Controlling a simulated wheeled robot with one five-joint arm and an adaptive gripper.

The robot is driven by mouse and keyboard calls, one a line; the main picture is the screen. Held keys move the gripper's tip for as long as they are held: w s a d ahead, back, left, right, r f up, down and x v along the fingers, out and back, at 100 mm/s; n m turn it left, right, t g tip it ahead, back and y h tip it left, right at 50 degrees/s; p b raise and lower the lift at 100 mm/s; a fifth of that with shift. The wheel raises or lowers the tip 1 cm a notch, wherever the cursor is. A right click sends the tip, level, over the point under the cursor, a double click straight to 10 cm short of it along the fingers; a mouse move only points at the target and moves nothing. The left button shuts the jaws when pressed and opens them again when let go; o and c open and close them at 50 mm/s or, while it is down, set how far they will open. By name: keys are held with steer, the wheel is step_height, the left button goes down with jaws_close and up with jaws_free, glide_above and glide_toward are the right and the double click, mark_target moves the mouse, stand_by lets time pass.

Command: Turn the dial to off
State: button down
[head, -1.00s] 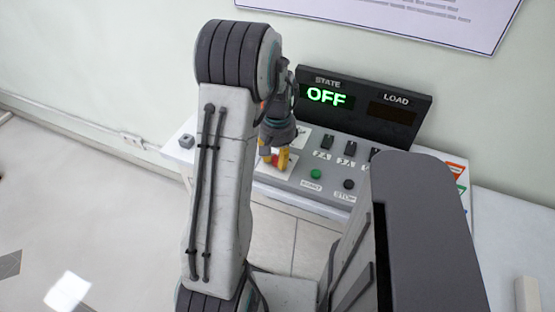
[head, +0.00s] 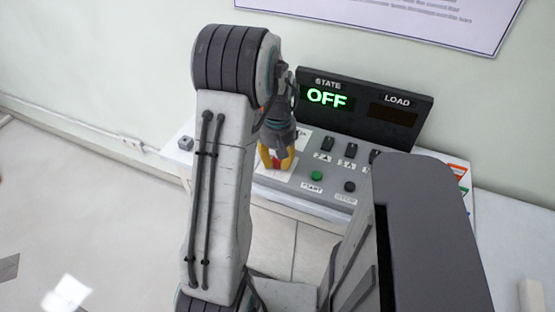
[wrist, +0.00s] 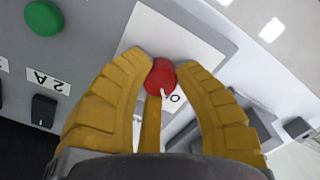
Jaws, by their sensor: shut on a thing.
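The dial is a red knob (wrist: 159,77) with a white pointer mark, on a white plate (wrist: 186,42) in the wrist view. The mark points down and slightly right, toward a partly hidden label. My gripper (wrist: 163,68) has yellow fingers on both sides of the knob, touching it. In the head view my gripper (head: 276,165) is at the left part of the control panel (head: 300,198), and the knob is mostly hidden there. The state display (head: 327,97) shows OFF in green.
A green START button (head: 316,176) and a dark STOP button (head: 349,187) are right of my gripper. Black switches (head: 327,143) stand behind them. The load display (head: 392,114) is dark. A small grey knob (head: 185,143) is at the panel's left end.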

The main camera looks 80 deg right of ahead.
steer(key=shift+a+f, duration=0.1)
steer(key=c, duration=0.9)
jaws_free()
step_height(320, 180, up, 12)
steer(key=shift+m, duration=0.3)
stand_by(0.6)
